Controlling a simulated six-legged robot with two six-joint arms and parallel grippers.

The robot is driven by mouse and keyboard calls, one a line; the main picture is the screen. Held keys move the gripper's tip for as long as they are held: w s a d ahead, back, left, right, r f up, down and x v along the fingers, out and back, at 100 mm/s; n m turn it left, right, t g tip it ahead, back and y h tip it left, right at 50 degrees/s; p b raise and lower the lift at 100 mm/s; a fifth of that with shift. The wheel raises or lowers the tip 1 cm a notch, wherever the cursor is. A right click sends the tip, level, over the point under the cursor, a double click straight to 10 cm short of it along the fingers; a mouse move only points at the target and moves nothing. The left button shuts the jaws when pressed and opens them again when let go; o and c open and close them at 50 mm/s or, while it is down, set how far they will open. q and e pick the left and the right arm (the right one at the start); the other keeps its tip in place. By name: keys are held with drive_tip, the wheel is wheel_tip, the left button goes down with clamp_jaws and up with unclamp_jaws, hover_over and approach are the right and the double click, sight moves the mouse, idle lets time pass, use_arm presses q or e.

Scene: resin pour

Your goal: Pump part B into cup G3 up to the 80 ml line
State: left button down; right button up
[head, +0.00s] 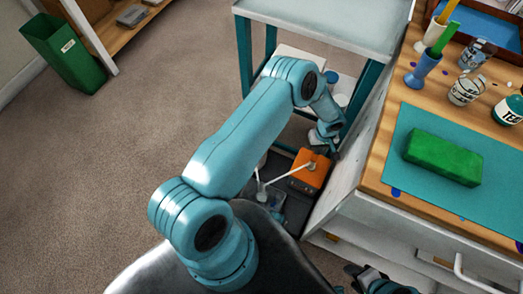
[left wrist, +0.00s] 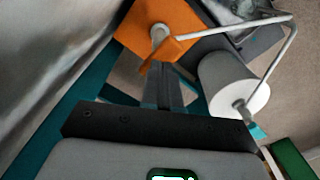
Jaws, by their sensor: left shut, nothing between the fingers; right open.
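An orange container (head: 309,176) with a white pump head stands low, between the white cabinet and my left arm. It also shows in the left wrist view (left wrist: 180,18). A white cylinder (left wrist: 228,80) with its own pump stands beside it; the two spouts nearly meet in that view. No label is legible, so I cannot tell which is part B. My left gripper (left wrist: 160,70) is shut and empty, its tips close to the orange container's pump head; contact is unclear. My right gripper (head: 354,272) is partly in view at the bottom edge, open. Cup G3 is not identifiable.
The wooden bench holds a green block (head: 442,157) on a teal mat (head: 405,187), clear marked cups (head: 466,91), a blue cup (head: 423,70) and a labelled jar (head: 509,110). A white-topped stand (head: 330,22) is behind. A green bin (head: 66,52) stands left; carpet there is clear.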

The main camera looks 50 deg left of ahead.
use_arm(q)
drive_tip(key=shift+f+b, duration=0.5)
drive_tip(key=shift+f, duration=0.05)
drive_tip(key=shift+f, duration=0.1)
drive_tip(key=shift+f+b, duration=1.35)
drive_tip(key=shift+b, duration=0.15)
drive_tip(key=shift+r, duration=0.25)
drive_tip(key=shift+r+p, duration=0.25)
drive_tip(key=shift+p, duration=0.1)
drive_tip(key=shift+r+p, duration=0.3)
drive_tip(key=shift+r, duration=0.85)
